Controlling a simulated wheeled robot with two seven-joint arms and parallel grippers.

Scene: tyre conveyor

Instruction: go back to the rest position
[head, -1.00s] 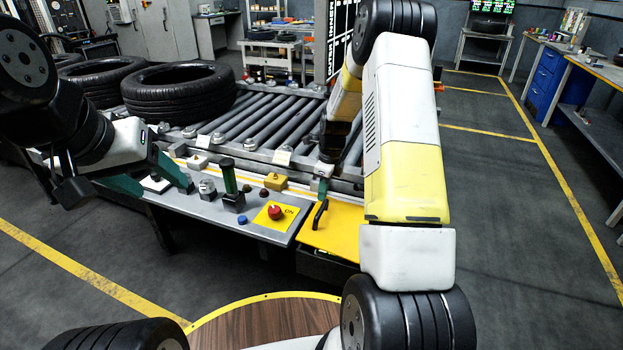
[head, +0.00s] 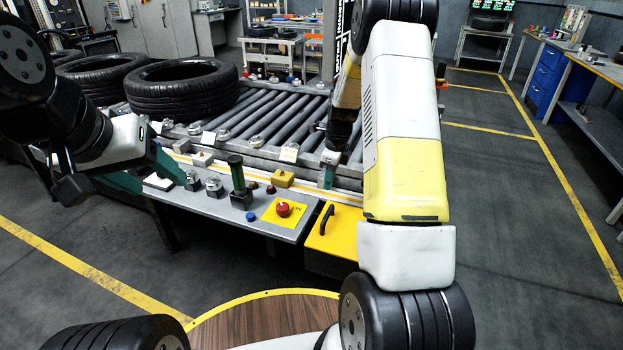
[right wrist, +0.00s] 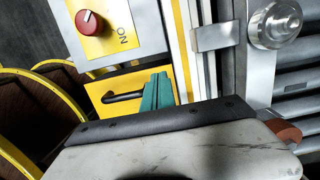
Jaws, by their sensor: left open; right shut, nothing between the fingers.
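My left gripper (head: 157,184) is open, with teal fingers, at the left end of the grey control panel (head: 225,213). Nothing shows between its fingers. My right gripper (head: 327,178) is shut and empty. It is above the conveyor's near edge, behind the yellow panel (head: 343,235) with a black handle (head: 326,219), and apart from that handle in the head view. In the right wrist view its teal fingers (right wrist: 158,91) lie together beside the black handle (right wrist: 122,97). My right forearm hides part of the conveyor and the yellow panel's right side.
The roller conveyor (head: 265,118) carries a black tyre (head: 182,90), with another tyre (head: 100,75) to its left. The floor (head: 500,230) on the right is clear up to the workbench (head: 600,110).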

